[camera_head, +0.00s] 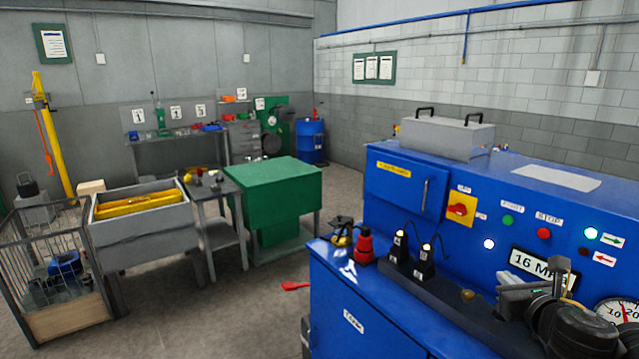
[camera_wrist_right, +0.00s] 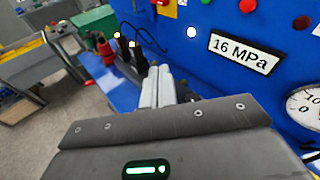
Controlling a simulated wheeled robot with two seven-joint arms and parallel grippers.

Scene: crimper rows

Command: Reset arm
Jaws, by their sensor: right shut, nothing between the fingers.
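My right gripper (camera_head: 520,298) is at the lower right of the head view, over the dark ledge of the blue machine (camera_head: 400,215). In the right wrist view its two pale fingers (camera_wrist_right: 155,85) lie side by side, shut with nothing between them. It is close to the front panel, beside the "16 MPa" display (camera_head: 538,265). My left gripper is in neither view.
Two black items with "lit" tops (camera_head: 411,250) and a red bottle-like item (camera_head: 364,245) stand on the ledge left of the gripper. A pressure gauge (camera_head: 620,311) is at right. A green cabinet (camera_head: 275,185) and a wire cage (camera_head: 50,260) stand left.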

